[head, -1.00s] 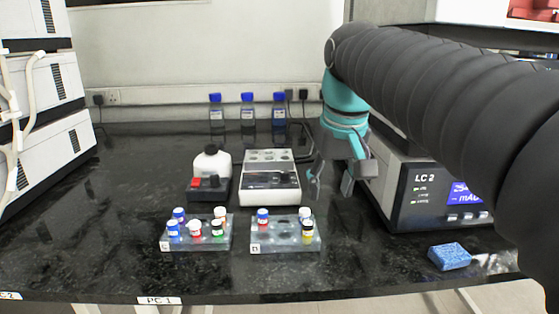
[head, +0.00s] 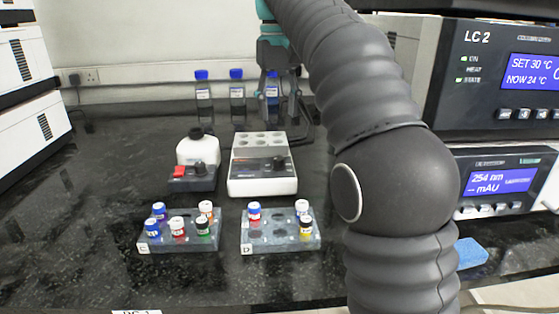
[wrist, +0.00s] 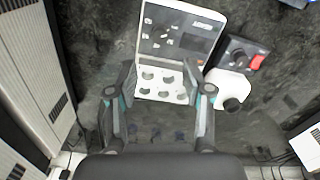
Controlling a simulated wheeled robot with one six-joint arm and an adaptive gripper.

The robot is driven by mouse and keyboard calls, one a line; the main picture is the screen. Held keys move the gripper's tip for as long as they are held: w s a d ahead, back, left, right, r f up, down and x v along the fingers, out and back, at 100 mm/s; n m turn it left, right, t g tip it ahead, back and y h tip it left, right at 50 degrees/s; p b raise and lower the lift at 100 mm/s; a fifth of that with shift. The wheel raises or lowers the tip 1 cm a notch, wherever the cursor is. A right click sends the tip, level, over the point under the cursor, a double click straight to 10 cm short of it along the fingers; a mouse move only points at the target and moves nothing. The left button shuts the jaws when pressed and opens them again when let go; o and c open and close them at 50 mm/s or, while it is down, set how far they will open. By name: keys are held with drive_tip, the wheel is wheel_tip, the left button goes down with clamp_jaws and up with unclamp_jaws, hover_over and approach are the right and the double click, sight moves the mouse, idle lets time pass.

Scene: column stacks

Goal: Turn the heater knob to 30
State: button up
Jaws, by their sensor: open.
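The heater (head: 262,186) is a white block with round wells on its rear top and a dark front panel. Its black knob (head: 277,163) stands on the right of that panel; its pointer and scale are too small to read. My gripper (head: 270,105) shows beyond the heater's back edge in the head view, pointing down, partly hidden by my arm. In the wrist view my gripper (wrist: 160,75) is open and empty, its fingers spread to either side of the heater's wells, with the heater (wrist: 168,97) beneath. It appears apart from the heater.
A stirrer with a red switch and white bottle (head: 196,150) stands left of the heater. Vial racks (head: 180,240) (head: 280,240) stand in front. Blue-capped bottles (head: 204,100) stand behind. At right, the LC 2 unit (head: 475,85) reads SET 30 °C, NOW 24 °C. A blue sponge (head: 470,253) lies below.

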sight(279, 158)
wheel_tip(279, 158, down, 11)
drive_tip(key=b, duration=0.3)
drive_tip(key=shift+r+b, duration=0.1)
drive_tip(key=shift+b, duration=0.2)
clamp_jaws()
